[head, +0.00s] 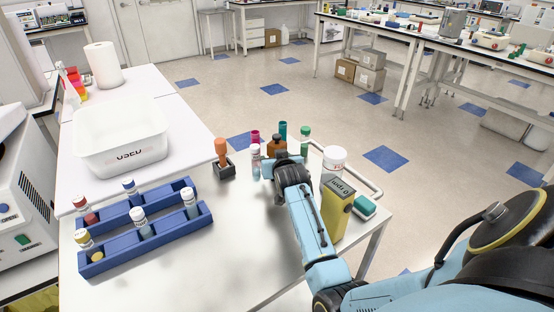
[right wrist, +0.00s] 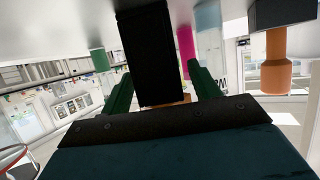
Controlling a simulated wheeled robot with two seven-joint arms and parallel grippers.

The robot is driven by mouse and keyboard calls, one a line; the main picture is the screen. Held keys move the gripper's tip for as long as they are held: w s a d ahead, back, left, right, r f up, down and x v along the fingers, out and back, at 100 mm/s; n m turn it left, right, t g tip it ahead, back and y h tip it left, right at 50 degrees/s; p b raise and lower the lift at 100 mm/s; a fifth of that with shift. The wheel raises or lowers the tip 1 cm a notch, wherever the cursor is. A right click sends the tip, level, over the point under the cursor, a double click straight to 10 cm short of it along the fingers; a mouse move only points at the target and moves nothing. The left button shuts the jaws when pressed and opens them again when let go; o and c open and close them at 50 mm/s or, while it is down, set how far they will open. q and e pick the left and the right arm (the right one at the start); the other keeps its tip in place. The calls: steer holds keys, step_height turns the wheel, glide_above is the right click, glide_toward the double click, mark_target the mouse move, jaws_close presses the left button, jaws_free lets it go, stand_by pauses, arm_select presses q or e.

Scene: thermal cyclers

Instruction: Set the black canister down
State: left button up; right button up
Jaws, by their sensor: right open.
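The black canister (right wrist: 150,55) shows in the right wrist view, where the picture is upside down and the white table (right wrist: 60,22) is along the top. It appears upright against the table, between the two dark green fingers of my right gripper (right wrist: 158,84). The fingers are spread with some room on both sides. In the head view my right gripper (head: 288,160) is low over the table, and I cannot make out the canister behind it. My left gripper is not in view.
A brown bottle (head: 277,148) and several coloured tubes stand just beyond my right gripper. An orange-topped piece in a black base (head: 224,169) is left of it. A white jar (head: 334,160) and yellow device (head: 335,208) stand right. Blue racks (head: 150,240) hold vials.

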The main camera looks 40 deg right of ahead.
steer(key=shift+r, duration=0.15)
steer(key=p+v, duration=0.2)
steer(key=v, duration=1)
stand_by(0.3)
